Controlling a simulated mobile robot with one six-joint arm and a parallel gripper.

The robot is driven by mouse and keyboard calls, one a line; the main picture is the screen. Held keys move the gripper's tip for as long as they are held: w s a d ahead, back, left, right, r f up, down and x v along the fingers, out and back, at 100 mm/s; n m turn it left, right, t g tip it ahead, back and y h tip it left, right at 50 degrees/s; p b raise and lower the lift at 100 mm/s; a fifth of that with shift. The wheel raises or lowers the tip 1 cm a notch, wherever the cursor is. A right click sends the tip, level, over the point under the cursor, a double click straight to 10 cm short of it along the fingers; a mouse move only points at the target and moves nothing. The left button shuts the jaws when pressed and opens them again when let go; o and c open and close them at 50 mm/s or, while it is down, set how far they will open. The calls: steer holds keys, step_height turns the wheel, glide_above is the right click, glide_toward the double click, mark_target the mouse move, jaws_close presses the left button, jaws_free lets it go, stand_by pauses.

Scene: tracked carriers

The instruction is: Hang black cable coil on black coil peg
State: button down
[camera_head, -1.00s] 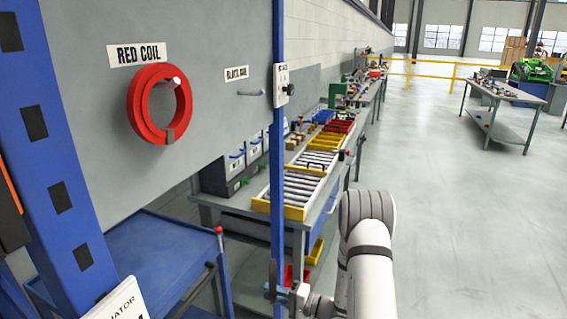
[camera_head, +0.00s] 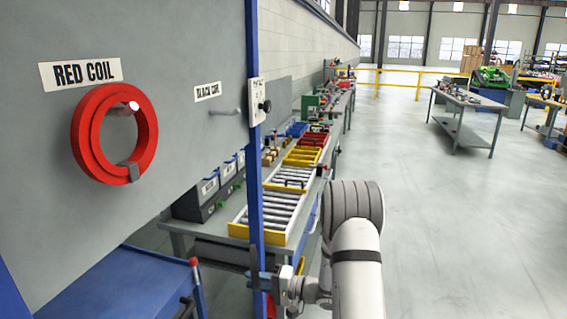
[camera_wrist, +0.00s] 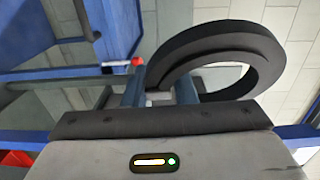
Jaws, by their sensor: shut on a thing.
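The black cable coil (camera_wrist: 272,62) is a thick dark ring, tilted in the wrist view and held at its left side. My gripper (camera_wrist: 160,88) is shut on it; in the head view it (camera_head: 262,283) is low, in front of the blue post. The coil is hard to make out there. The black coil peg (camera_head: 228,112) is a short grey bar sticking out of the grey panel, bare, right of the red coil and below the "BLACK COIL" label (camera_head: 207,92). My gripper is well below the peg, to its right in the picture.
The red coil (camera_head: 88,137) hangs on its own peg at the left. A blue post (camera_head: 254,180) with a white switch box (camera_head: 257,101) edges the panel. A blue cart (camera_head: 130,285) stands below. A roller bench (camera_head: 270,210) runs behind. Open floor lies right.

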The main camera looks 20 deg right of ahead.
steer(key=d+r+t+h, duration=0.1)
steer(key=d+r, duration=0.1)
steer(key=r, duration=0.9)
steer(key=d+r+h, duration=0.1)
steer(key=d+r, duration=0.1)
steer(key=r, duration=0.9)
steer(key=s+d+r+m+t+h, duration=0.1)
steer(key=s+r+m+h, duration=0.15)
steer(key=r, duration=0.75)
steer(key=s+r+m+t+h, duration=0.15)
steer(key=s+r, duration=0.25)
steer(key=r, duration=0.6)
steer(key=shift+w+a+f+b, duration=0.1)
steer(key=shift+w+a+f, duration=0.25)
steer(key=shift+w+a, duration=0.9)
steer(key=shift+w+a+f+b, duration=0.1)
steer(key=shift+w+a+f, duration=0.25)
steer(key=shift+w+a, duration=0.85)
steer(key=shift+w+a+f+b, duration=0.1)
steer(key=shift+w+a+f, duration=0.25)
steer(key=shift+w+a, duration=0.9)
steer(key=shift+s+a, duration=0.4)
steer(key=c, duration=1.1)
jaws_free()
